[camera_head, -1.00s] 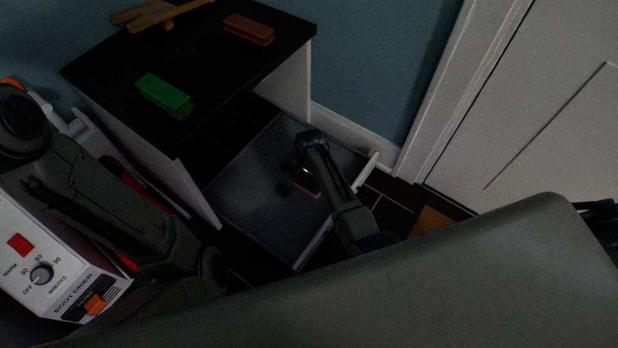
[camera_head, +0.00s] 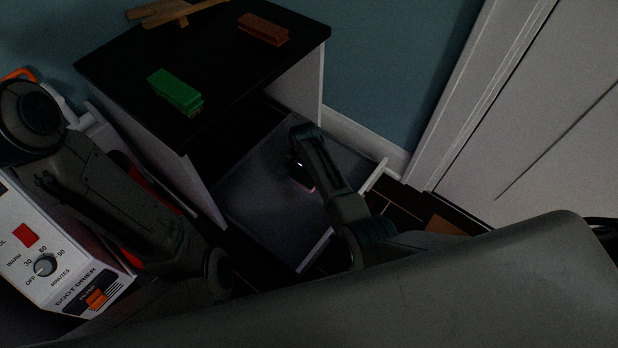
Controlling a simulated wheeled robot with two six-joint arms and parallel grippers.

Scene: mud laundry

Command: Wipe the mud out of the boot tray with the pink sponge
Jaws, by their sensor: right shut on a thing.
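The boot tray (camera_head: 258,205) is a grey, shallow, drawer-like tray pulled out from under the black-topped cabinet. My right arm reaches over it from the lower right. My right gripper (camera_head: 299,168) is low over the tray's middle, mostly hidden behind its own wrist. It is shut on the pink sponge (camera_head: 303,184), of which only a small pinkish edge shows. I cannot tell whether the sponge touches the tray floor. No mud can be made out in the dim light. My left arm is folded at the left; its gripper is not in view.
On the cabinet top (camera_head: 215,75) lie a green brush (camera_head: 175,90), a brown brush (camera_head: 263,29) and a wooden piece (camera_head: 172,12). A white boot drier (camera_head: 60,255) stands at the lower left. A white door (camera_head: 540,130) is at the right.

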